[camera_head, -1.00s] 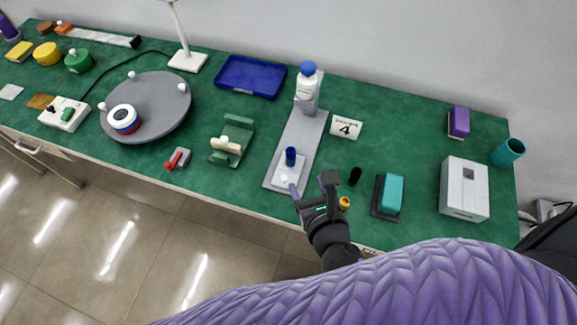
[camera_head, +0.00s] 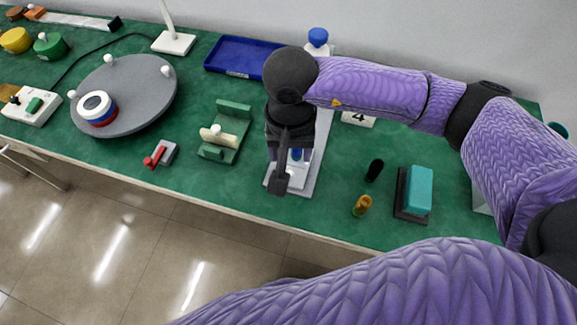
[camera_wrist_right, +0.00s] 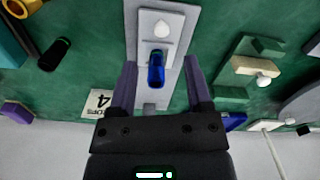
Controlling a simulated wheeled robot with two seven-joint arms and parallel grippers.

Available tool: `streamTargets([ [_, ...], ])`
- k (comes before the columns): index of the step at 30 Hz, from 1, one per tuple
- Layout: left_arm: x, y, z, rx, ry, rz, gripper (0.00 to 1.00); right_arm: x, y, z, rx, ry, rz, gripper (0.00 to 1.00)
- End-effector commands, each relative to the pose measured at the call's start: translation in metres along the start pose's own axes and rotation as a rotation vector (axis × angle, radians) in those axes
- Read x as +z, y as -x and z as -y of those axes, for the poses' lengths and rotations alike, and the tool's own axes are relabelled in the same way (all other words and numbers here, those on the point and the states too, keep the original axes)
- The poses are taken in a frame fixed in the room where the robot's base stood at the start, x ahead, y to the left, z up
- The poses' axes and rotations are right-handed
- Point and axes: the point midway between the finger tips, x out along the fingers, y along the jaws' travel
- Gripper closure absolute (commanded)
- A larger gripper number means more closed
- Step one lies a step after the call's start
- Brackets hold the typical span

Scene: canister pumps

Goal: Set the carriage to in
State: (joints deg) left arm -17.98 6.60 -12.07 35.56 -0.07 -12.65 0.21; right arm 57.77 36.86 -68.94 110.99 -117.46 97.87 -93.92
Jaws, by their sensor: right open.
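The carriage is a pale plate (camera_head: 298,181) with an upright blue knob (camera_head: 296,155), on a long grey base (camera_head: 318,160). In the right wrist view, the open fingers (camera_wrist_right: 160,66) are on either side of the blue knob (camera_wrist_right: 156,70), with gaps on both sides. A white round peg (camera_wrist_right: 161,31) stands on the carriage plate (camera_wrist_right: 158,45). My left gripper is not in view.
A green stand (camera_head: 225,133) and a red-handled switch (camera_head: 161,153) are to the left. A black peg (camera_head: 374,170), an amber cup (camera_head: 361,206) and a teal block (camera_head: 418,189) are to the right. A blue tray (camera_head: 240,57) lies behind.

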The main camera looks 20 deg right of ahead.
Motion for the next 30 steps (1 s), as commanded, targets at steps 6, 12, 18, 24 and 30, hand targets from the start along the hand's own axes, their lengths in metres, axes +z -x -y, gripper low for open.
streamTargets([
  [6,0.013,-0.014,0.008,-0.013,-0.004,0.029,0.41,0.001,-0.049,0.0,-0.001,0.001,0.006,0.36],
  [12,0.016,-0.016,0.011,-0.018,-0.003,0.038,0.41,0.001,-0.061,0.001,-0.003,0.002,0.003,0.36],
  [18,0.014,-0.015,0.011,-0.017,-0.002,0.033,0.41,0.001,-0.06,0.001,-0.004,0.002,0.003,0.41],
  [24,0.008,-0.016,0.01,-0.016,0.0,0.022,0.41,0.001,-0.06,0.001,-0.005,0.002,0.004,0.83],
  [30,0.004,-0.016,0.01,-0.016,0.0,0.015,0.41,0.001,-0.06,0.001,-0.005,0.002,0.004,1.0],
])
